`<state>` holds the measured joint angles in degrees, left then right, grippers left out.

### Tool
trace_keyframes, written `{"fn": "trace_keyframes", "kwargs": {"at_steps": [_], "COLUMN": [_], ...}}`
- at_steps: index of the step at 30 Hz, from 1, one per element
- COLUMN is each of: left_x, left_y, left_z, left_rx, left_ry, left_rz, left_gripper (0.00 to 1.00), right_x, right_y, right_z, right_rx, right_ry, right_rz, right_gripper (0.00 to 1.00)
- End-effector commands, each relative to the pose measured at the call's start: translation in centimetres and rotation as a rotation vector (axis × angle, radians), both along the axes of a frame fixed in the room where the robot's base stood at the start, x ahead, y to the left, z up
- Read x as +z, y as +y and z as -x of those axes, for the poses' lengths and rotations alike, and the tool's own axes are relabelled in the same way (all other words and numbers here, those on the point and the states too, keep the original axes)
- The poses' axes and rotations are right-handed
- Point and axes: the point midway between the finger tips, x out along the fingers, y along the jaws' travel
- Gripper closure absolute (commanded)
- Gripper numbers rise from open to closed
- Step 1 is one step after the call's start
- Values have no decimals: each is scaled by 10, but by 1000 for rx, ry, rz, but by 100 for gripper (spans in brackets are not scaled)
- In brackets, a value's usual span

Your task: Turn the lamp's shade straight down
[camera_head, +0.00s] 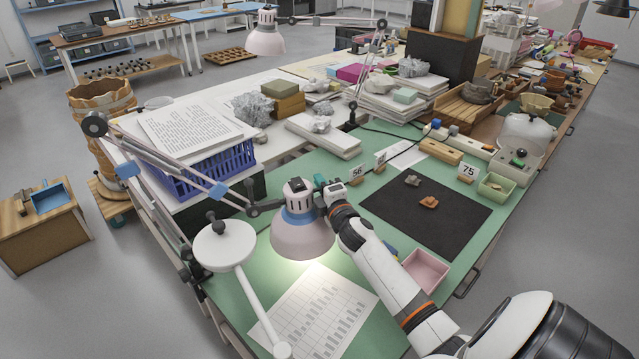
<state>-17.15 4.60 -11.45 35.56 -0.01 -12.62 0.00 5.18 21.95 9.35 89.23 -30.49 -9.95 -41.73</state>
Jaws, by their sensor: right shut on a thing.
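The lamp's shade (303,236) is a pale pink bell with a blue band and a white top, near the middle of the view. Its open mouth faces down, close to upright, and light falls on the printed sheet (318,312) below. The jointed lamp arm (165,158) reaches it from the left. My right gripper (320,196) is at the right side of the shade's top and is shut on the shade. The fingertips are small and partly hidden, so the exact contact does not show. My left gripper is not in view.
A white round disc (224,246) with a white rod stands left of the shade. A black mat (425,215) with sherds (429,202), a pink tray (425,271) and number cards lie to the right. A blue basket (215,172) with papers stands behind left.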

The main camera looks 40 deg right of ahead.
Motion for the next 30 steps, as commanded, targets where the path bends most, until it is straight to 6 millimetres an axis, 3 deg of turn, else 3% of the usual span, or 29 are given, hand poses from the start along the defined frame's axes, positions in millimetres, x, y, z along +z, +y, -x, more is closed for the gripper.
{"fn": "trace_keyframes", "kwargs": {"at_steps": [18, 19, 22, 30], "left_x": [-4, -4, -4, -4], "left_y": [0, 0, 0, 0], "left_z": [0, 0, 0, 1], "left_rx": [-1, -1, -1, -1], "left_ry": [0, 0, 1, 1], "left_rz": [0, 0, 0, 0], "left_gripper": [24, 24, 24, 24], "right_x": [-5, -5, -5, -5], "right_y": [0, 0, 0, 0], "right_z": [0, 0, 0, 0], "right_rx": [0, 0, 0, 0], "right_ry": [-12, -12, -12, -12], "right_rz": [-41, -41, -41, -40], "right_gripper": [100, 87, 71, 69]}}
